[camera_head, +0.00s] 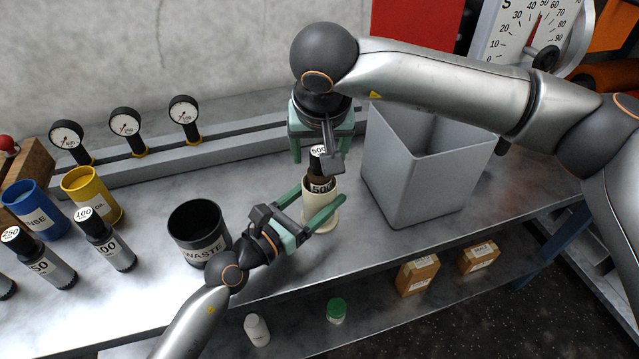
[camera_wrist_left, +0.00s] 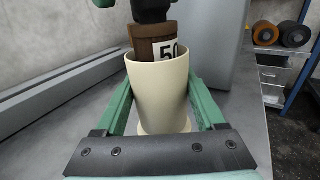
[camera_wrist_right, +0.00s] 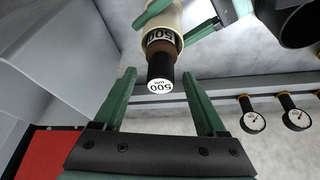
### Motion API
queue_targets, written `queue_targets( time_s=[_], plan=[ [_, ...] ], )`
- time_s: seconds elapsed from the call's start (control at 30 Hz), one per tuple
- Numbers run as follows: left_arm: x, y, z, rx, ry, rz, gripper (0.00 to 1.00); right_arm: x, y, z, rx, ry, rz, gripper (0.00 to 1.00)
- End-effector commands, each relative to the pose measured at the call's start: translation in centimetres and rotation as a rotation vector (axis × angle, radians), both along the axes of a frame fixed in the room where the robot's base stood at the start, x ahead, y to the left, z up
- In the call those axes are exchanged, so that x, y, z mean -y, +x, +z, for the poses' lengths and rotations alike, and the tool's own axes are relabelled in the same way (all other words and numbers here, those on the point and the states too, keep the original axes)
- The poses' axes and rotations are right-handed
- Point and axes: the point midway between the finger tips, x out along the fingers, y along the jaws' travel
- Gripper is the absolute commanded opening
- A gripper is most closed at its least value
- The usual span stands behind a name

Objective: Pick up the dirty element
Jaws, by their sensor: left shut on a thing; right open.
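The brown dirty element (camera_head: 319,183) has a black cap (camera_head: 316,163) and a "500" label. It stands partly inside a cream cup-shaped housing (camera_head: 318,211), its top part above the rim; it leans slightly in the left wrist view (camera_wrist_left: 152,45). My left gripper (camera_head: 321,205) is shut on the cream housing, one finger on each side. My right gripper (camera_head: 315,158) is open above the element. In the right wrist view the black cap (camera_wrist_right: 160,70) points toward the space between its fingers. The element's lower part is hidden in the housing.
A black waste bin (camera_head: 196,235) stands left of the housing. A large grey open box (camera_head: 415,180) stands close on the right. Blue (camera_head: 35,207) and yellow (camera_head: 92,195) containers and capped cylinders (camera_head: 108,243) are at the left. Gauges (camera_head: 125,122) line the back rail.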

Motion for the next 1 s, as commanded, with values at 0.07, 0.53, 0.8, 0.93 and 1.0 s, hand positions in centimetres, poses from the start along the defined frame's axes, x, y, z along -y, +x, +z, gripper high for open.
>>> queue_targets(
  time_s=[0.07, 0.53, 0.8, 0.93, 1.0],
  plan=[
    [-0.04, 0.02, -0.06, -0.001, 0.001, 0.001, 0.00, -0.02, 0.06, -0.20, 0.000, 0.000, 0.001, 0.74],
    [-0.04, 0.02, -0.06, -0.001, 0.001, 0.001, 0.00, -0.02, 0.05, -0.13, 0.000, 0.000, 0.001, 0.39],
    [-0.04, 0.02, -0.05, -0.001, 0.001, 0.001, 0.00, -0.01, 0.05, -0.12, 0.001, 0.000, 0.001, 0.09],
    [-0.04, 0.02, -0.05, -0.001, 0.001, 0.001, 0.00, -0.01, 0.05, -0.11, 0.001, 0.000, 0.001, 0.00],
    [-0.04, 0.02, -0.05, -0.001, 0.001, 0.001, 0.00, -0.01, 0.05, -0.11, 0.001, 0.000, 0.001, 0.00]
  ],
)
